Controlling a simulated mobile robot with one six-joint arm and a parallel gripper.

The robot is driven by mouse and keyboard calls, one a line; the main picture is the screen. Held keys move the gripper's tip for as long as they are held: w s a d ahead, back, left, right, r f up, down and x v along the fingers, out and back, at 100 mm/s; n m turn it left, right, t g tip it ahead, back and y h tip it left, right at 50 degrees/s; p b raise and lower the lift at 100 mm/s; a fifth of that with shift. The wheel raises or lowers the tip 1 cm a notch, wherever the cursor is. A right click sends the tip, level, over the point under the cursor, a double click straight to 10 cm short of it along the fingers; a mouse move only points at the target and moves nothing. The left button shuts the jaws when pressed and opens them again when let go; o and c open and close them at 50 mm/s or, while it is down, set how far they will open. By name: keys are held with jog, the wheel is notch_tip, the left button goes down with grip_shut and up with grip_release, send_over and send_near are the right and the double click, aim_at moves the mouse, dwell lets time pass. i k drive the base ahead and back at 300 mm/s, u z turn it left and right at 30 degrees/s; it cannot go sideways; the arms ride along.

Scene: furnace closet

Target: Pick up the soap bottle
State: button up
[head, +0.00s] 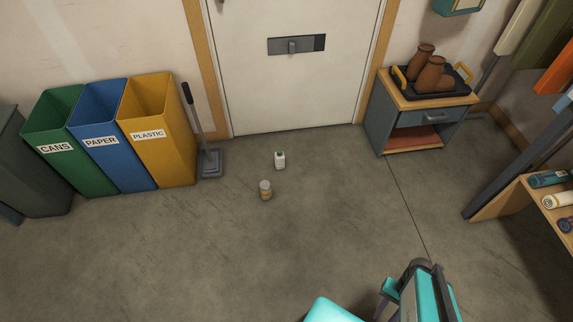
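A small jar with a tan lower part and pale lid (265,191) stands just nearer to me and slightly left, apart from the bottle. Teal and dark parts of my arm show at the bottom right, well away from both. I cannot make out any gripper fingers there, and nothing touches the bottle.
Green, blue and yellow bins (158,130) and a long-handled dustpan (210,162) stand left. A cabinet (388,124) bearing a black tray with brown jugs (430,76) stands right of the door (290,90). A wooden shelf (510,200) with bottles is far right.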

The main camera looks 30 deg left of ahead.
aim_at(279, 158)
jog(key=u, duration=4.35)
jog(key=i, duration=0.15)
jog(key=z, duration=1.75)
jog(key=i, duration=0.95)
jog(key=u, duration=0.1)
jog(key=k, duration=0.35)
